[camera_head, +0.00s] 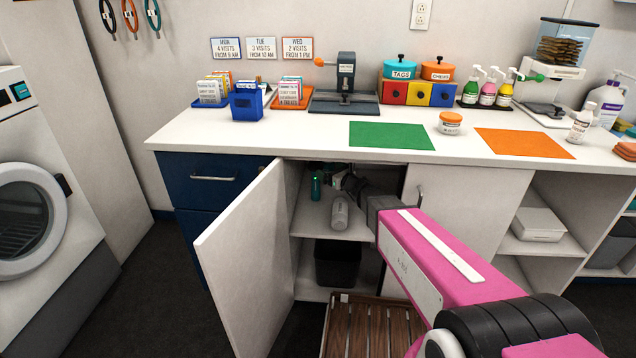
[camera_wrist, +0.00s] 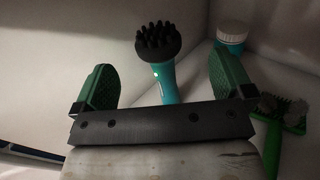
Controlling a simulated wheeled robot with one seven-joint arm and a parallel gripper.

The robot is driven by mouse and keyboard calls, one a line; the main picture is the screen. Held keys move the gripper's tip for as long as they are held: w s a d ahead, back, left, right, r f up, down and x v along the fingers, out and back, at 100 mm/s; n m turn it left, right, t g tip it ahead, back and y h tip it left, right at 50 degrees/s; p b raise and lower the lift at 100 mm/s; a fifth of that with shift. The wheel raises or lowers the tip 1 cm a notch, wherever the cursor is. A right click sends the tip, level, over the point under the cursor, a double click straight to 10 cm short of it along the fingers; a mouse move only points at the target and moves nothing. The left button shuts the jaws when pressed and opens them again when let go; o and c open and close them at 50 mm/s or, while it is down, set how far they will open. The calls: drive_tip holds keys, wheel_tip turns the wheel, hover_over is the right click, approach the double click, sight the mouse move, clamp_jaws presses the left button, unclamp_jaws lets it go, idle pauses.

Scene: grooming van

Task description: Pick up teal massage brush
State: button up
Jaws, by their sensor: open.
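The teal massage brush (camera_wrist: 166,84) shows in the wrist view, with a teal handle and a dark, knobbed round head at its top. Its handle shows between the two green finger pads of my gripper (camera_wrist: 163,77), with clear gaps on both sides. The gripper is open and empty; the palm edge hides the handle's lower end. In the head view my arm reaches through an open cabinet door, and the gripper is mostly hidden inside. A teal item (camera_head: 317,185) stands on the cabinet shelf there; I cannot tell if it is the same brush.
A white-lidded teal jar (camera_wrist: 231,34) stands behind right, and a green-handled brush (camera_wrist: 272,145) is at the right. The open white door (camera_head: 245,262) is left of my arm. A dark bin (camera_head: 337,264) sits below.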

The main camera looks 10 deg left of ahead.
sight(319, 165)
drive_tip(key=x, duration=0.3)
drive_tip(key=shift+d, duration=0.1)
drive_tip(key=shift+s+a+x, duration=0.1)
drive_tip(key=shift+s+x, duration=0.05)
drive_tip(key=shift+x, duration=1.3)
drive_tip(key=shift+s+a+x, duration=0.1)
drive_tip(key=shift+a+x, duration=0.05)
drive_tip(key=shift+x, duration=1.3)
drive_tip(key=shift+s+d+f, duration=0.1)
drive_tip(key=shift+f, duration=0.1)
drive_tip(key=c, duration=1.5)
drive_tip(key=shift+c, duration=0.2)
drive_tip(key=shift+r, duration=0.15)
